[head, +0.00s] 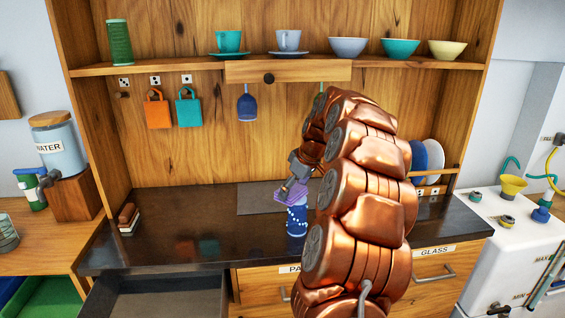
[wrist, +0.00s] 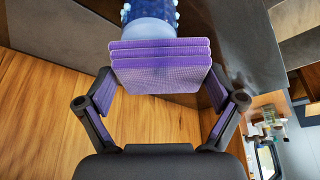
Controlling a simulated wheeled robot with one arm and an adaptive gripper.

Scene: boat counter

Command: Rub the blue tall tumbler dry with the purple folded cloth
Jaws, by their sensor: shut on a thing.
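The blue tall tumbler (head: 297,220) stands upright on the dark counter, with pale drops on its side. In the wrist view the tumbler (wrist: 148,28) shows at the top, partly hidden behind the cloth. The purple folded cloth (head: 289,195) is at the tumbler's upper part. In the wrist view the cloth (wrist: 160,65) appears as a layered pad between my fingers. My gripper (head: 294,188) is shut on the cloth, and it also shows in the wrist view (wrist: 160,82). Cloth and tumbler overlap in both views; I cannot tell whether they touch.
A grey mat (head: 262,198) lies on the counter (head: 190,225) behind the tumbler. A drawer (head: 160,300) stands open at the front left. A small brown-and-white block-like item (head: 128,219) sits at the counter's left end. Plates (head: 432,158) stand at the right. The counter's left half is mostly clear.

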